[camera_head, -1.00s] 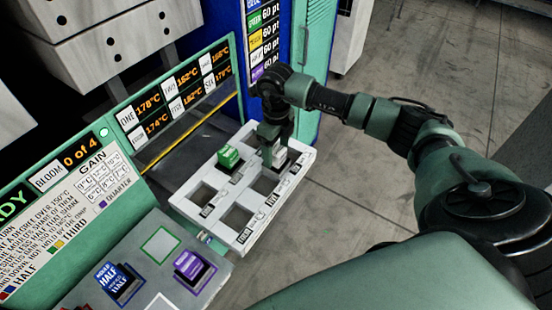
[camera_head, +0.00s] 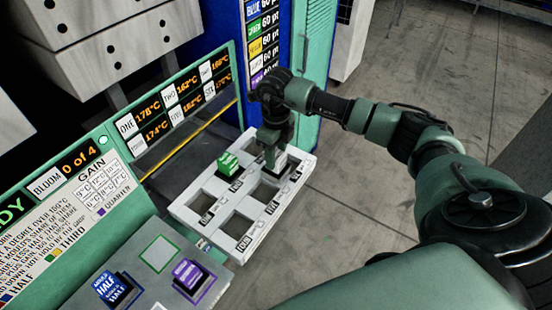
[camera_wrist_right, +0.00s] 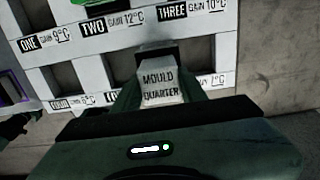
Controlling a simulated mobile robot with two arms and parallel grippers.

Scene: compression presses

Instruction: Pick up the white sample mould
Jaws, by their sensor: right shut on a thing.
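The white sample mould (camera_wrist_right: 162,85), labelled MOULD QUARTER, is between the two fingers of my right gripper (camera_wrist_right: 158,92) in the right wrist view. The gripper is shut on it. In the head view my right gripper (camera_head: 271,152) points down over the far right part of the white slotted tray (camera_head: 176,208), and the mould's pale top (camera_head: 281,165) shows beside the fingers. Whether its base is clear of its slot is hidden.
A green mould (camera_head: 228,163) sits in a neighbouring slot; several other slots are empty. Blue (camera_head: 112,287) and purple (camera_head: 187,272) moulds stand on the grey panel in front. A temperature board (camera_head: 180,95) stands left of the tray. Open floor lies to the right.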

